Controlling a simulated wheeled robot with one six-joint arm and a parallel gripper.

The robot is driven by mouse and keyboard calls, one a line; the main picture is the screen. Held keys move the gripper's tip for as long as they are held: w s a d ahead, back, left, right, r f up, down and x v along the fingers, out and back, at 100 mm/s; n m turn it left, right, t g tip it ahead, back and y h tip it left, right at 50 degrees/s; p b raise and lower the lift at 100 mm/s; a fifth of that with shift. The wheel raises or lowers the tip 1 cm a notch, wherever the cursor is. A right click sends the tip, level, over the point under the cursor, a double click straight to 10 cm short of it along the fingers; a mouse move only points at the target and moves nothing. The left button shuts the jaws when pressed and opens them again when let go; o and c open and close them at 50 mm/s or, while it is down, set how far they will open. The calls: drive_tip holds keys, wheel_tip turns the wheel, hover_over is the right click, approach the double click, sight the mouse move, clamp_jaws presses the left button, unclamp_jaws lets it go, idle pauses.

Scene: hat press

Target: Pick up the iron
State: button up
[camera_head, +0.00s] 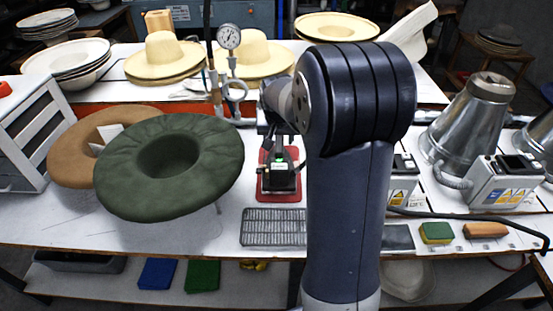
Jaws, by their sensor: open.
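The iron (280,184) seems to be the dark shape standing on a red pad (266,193) in the middle of the white bench, in the head view. My gripper (282,169) is directly above it or around its upper part, pointing down, and is open. The dark gripper and the dark iron blend together, so I cannot tell where the fingertips end or whether they touch the iron. My arm hides the area just right of the pad.
A metal grid (273,227) lies in front of the pad. A green felt hat (215,180) stands close on the left, a brown one (75,160) behind it. A pressure gauge (229,37) rises behind. A steel cone (468,115) and a green-yellow sponge (436,233) are right.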

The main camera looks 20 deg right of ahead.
sight(279, 147)
drive_tip(key=shift+p+x, duration=0.95)
drive_tip(key=shift+x, duration=4.4)
drive_tip(key=shift+w+d, duration=0.1)
drive_tip(key=shift+w, duration=0.05)
clamp_jaws()
drive_tip(key=shift+w+r, duration=0.15)
drive_tip(key=shift+r, duration=0.15)
